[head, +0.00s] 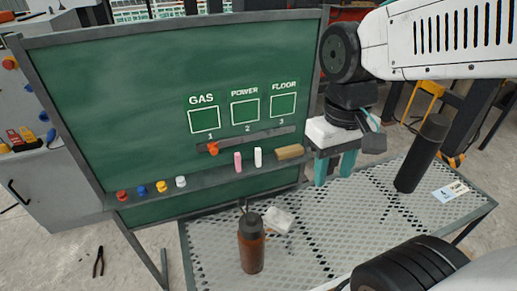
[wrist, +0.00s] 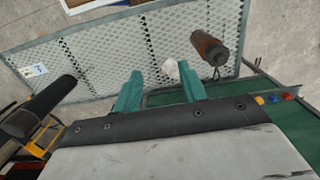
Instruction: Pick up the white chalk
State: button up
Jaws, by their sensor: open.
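The white chalk (head: 258,157) stands upright on the ledge of the green board in the head view, between the pink chalk (head: 238,162) and a tan block that looks like an eraser (head: 289,152). My gripper (head: 334,175) is open and empty, with its teal fingers pointing down, to the right of the tan block and above the mesh table. In the wrist view my gripper (wrist: 160,88) shows its two fingers apart over the mesh. I cannot make out the white chalk in the wrist view.
The mesh table (head: 330,235) holds a brown bottle (head: 251,245), a crumpled white item (head: 279,220) and a black cylinder (head: 421,155). Several coloured knobs (head: 161,187) sit on the ledge's left part. An orange knob (head: 213,148) is on the slider bar. Pliers (head: 99,262) lie on the floor.

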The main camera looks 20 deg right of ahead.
jog(key=w+a+f+t, duration=0.1)
jog(key=w+f, duration=0.7)
jog(key=w, duration=0.2)
jog(key=w+f+t, duration=0.1)
jog(key=w+f, duration=0.6)
jog(key=w, duration=0.4)
jog(key=t, duration=0.3)
send_near(259, 153)
jog(key=x, duration=1.2)
jog(key=shift+w, duration=0.1)
grip_shut()
